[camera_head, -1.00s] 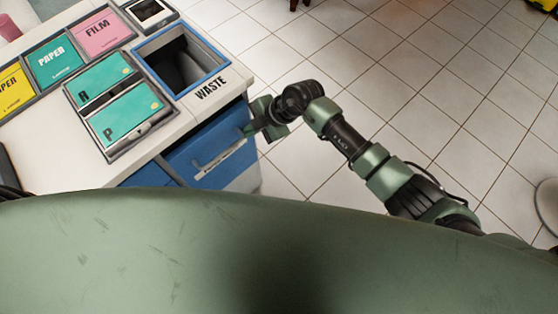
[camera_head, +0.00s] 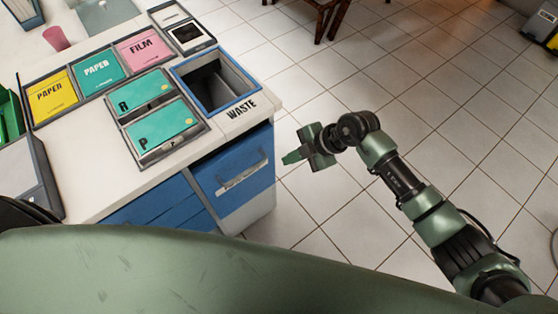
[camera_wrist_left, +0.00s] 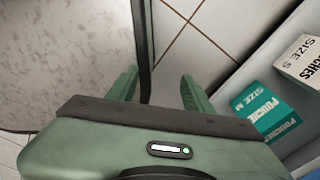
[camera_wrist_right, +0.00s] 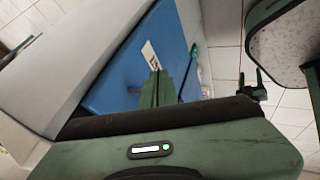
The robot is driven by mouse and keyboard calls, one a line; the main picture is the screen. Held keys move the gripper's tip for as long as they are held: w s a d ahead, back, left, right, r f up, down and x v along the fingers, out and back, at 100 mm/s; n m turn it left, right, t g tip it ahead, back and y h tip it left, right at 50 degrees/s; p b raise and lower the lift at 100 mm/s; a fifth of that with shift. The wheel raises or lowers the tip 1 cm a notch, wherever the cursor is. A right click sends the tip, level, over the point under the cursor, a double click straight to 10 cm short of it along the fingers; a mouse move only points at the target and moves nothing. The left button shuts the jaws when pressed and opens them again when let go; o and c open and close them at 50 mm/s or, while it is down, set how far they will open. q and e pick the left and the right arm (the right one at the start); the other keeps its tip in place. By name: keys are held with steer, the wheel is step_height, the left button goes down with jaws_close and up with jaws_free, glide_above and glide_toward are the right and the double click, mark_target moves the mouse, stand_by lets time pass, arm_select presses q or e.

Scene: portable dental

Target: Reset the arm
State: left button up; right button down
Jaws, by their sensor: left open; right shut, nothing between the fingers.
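My right gripper (camera_head: 290,157) is shut and empty. It is held over the tiled floor, to the right of the counter and apart from the blue drawer front (camera_head: 232,185). In the right wrist view its fingers (camera_wrist_right: 157,85) are together, with the blue front behind them. My left gripper (camera_wrist_left: 158,88) shows only in its own wrist view.
The white counter (camera_head: 90,198) holds the open waste bin (camera_head: 240,92), labelled lids and a pink cup (camera_head: 56,38). Pouch boxes (camera_wrist_left: 265,110) sit at the right in the left wrist view. Wooden legs (camera_head: 325,20) stand at the back.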

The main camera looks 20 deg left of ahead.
steer(key=shift+v, duration=2.6)
steer(key=w+d+f+m+t+y, duration=0.25)
steer(key=f+m+t+y, duration=0.35)
steer(key=f+m+t, duration=0.4)
steer(key=s+d+f+m+h, duration=0.3)
steer(key=d+f+m+h, duration=0.15)
steer(key=d+f, duration=0.35)
steer(key=s+d+f+m+h, duration=0.35)
steer(key=d+f+m, duration=0.2)
steer(key=f, duration=0.45)
steer(key=s+d+f+m+g+h, duration=0.1)
steer(key=s+d+f+g+h, duration=0.1)
steer(key=s+d+f, duration=0.4)
steer(key=s+d+f+m+g+h, duration=0.15)
steer(key=s+f, duration=0.25)
steer(key=s, duration=0.4)
arm_select(q)
steer(key=shift+w+d+r, duration=0.15)
steer(key=shift+w+r, duration=0.05)
steer(key=shift+w, duration=0.85)
arm_select(e)
steer(key=s+d+f+m+g+h, duration=0.1)
steer(key=s+d+f+g, duration=0.1)
steer(key=s, duration=0.8)
steer(key=s+d+f+m+g+h, duration=0.1)
steer(key=s+d+f+g, duration=0.2)
steer(key=s, duration=0.8)
steer(key=shift+s+f, duration=0.25)
steer(key=shift+f, duration=0.3)
